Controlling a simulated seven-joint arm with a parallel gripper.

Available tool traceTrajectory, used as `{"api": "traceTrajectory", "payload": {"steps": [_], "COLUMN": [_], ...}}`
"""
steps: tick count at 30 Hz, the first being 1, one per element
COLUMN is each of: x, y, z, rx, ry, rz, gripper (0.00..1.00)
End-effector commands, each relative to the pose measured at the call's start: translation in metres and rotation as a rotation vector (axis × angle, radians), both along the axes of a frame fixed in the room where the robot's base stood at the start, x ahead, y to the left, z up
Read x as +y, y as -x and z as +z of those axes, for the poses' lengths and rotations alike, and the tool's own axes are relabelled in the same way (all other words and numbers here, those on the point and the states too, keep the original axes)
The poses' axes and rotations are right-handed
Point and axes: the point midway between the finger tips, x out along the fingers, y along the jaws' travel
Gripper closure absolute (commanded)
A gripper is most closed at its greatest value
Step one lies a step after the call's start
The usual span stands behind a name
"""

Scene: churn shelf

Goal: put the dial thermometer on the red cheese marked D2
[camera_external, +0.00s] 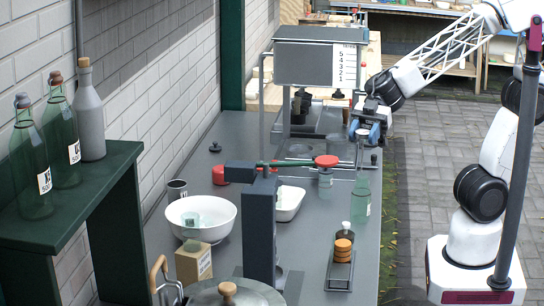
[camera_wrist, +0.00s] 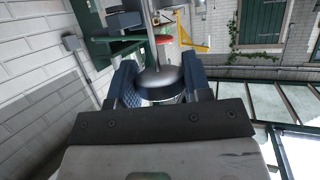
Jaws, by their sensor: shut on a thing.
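My gripper (camera_external: 368,128) is at the far right part of the bench, above its surface. In the wrist view the gripper (camera_wrist: 160,88) is shut on the dial thermometer (camera_wrist: 160,82), a grey round head with a thin stem. In the outside view the thermometer is mostly hidden by the fingers. A red round block (camera_external: 219,175), perhaps a cheese, lies on the bench near the wall, left of my gripper and apart from it. A red disc (camera_external: 326,161) is at the end of a green bar. I cannot read a D2 mark on either.
A green-tinted bottle (camera_external: 361,196) stands below my gripper near the bench's right edge. A scaled grey box (camera_external: 305,62) rises behind.

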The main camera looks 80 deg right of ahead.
Motion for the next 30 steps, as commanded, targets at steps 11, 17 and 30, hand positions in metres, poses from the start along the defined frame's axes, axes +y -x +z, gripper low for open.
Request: {"api": "traceTrajectory", "payload": {"steps": [11, 17, 30], "x": [0.000, -0.003, -0.022], "y": [0.000, -0.014, -0.079], "z": [0.063, 0.073, 0.076], "rx": [0.000, 0.003, 0.003], "ry": [0.000, 0.001, 0.001], "rz": [0.000, -0.052, -0.307], "gripper": [0.78, 0.78, 0.78]}}
